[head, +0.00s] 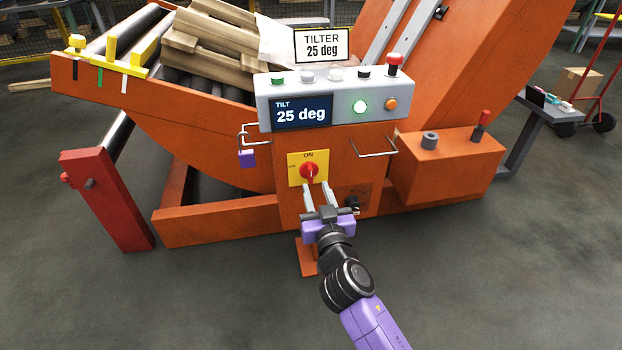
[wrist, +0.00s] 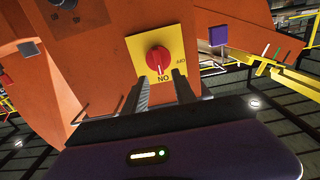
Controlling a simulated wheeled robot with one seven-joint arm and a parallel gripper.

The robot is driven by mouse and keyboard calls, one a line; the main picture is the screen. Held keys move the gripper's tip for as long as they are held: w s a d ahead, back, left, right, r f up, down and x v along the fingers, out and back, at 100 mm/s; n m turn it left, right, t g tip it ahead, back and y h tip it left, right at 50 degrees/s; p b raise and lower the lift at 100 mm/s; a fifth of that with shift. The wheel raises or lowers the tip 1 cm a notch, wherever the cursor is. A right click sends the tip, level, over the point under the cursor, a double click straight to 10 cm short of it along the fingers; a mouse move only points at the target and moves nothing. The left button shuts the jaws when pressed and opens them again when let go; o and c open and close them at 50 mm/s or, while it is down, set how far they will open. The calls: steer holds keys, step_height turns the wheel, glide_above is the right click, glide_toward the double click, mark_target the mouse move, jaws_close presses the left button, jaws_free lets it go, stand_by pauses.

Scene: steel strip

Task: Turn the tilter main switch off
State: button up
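The tilter main switch is a red rotary knob (head: 309,171) on a yellow plate (head: 294,178), on the front of the orange tilter pedestal. The plate reads "ON" above the knob. In the wrist view, where the lettering appears inverted, the knob (wrist: 158,59) has a pale mark pointing toward that label. My gripper (head: 318,187) is open and empty, its two fingers reaching toward the plate just below the knob. In the wrist view the fingertips (wrist: 159,78) are spread, with the knob beyond the gap between them. Contact with the knob cannot be made out.
Above the switch is a grey control box (head: 335,88) with buttons, a lit green lamp and a "TILT 25 deg" display (head: 301,112). A purple padlock (head: 246,158) hangs at left. A wire handle (head: 376,150) sticks out at right. A black fitting (head: 352,204) sits below right.

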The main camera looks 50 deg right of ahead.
mark_target(311, 174)
steer(key=x, duration=0.5)
steer(key=shift+w+d, duration=0.25)
steer(key=shift+c, duration=0.4)
jaws_close()
